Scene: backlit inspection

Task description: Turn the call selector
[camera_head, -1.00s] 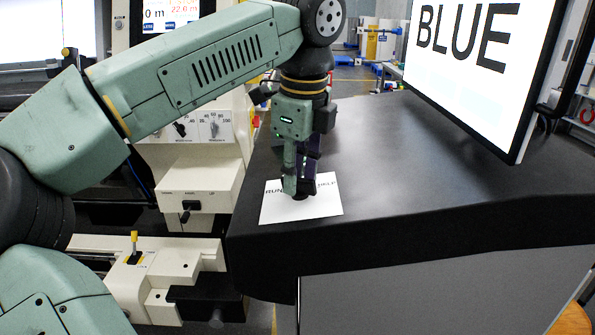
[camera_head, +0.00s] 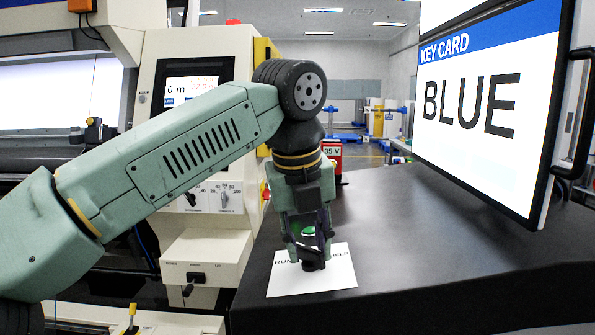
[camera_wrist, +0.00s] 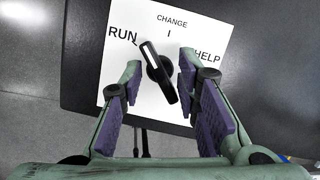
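The call selector is a black knob (camera_wrist: 158,75) with a white line on one end, on a white card (camera_wrist: 118,85) marked RUN, CHANGE and HELP. In the wrist view its white line points up and left, between RUN and CHANGE and closer to RUN. My gripper (camera_wrist: 160,72) is open, with one finger on each side of the knob and gaps showing between. In the head view my gripper (camera_head: 311,258) is low over the card (camera_head: 335,281), partly covering the knob (camera_head: 313,265) and the lettering.
The card lies on a dark tabletop (camera_head: 410,220) that is otherwise mostly clear. A screen (camera_head: 480,110) reading KEY CARD BLUE stands at the right. A machine with knobs and a lever (camera_head: 195,277) stands at the left, and a red box (camera_head: 332,158) is behind my arm.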

